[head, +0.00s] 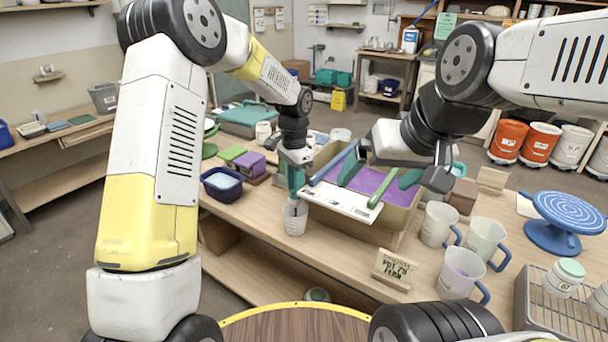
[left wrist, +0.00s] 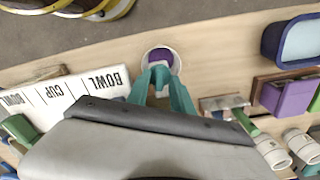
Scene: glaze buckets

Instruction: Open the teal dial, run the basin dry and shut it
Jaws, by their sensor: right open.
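A tan-walled basin (head: 398,222) holds a flat purple surface (head: 372,184) at the middle of the bench. My left gripper (head: 295,194) points down at a white cup (head: 295,219) by the basin's left front side. In the left wrist view its teal fingers (left wrist: 158,72) overlap the cup (left wrist: 146,52), which shows purple inside. The fingers converge there, but whether they are shut is unclear. My right gripper (head: 381,174) is open above the basin, its green fingers apart. I cannot make out the teal dial apart from the teal fingers.
A white labelled board (head: 341,201) lies along the basin's front, with blue- and green-handled tools by it. A dark blue tub (head: 222,185) stands left. Pale mugs (head: 486,238), a small sign (head: 394,269) and a blue turntable (head: 555,218) stand right.

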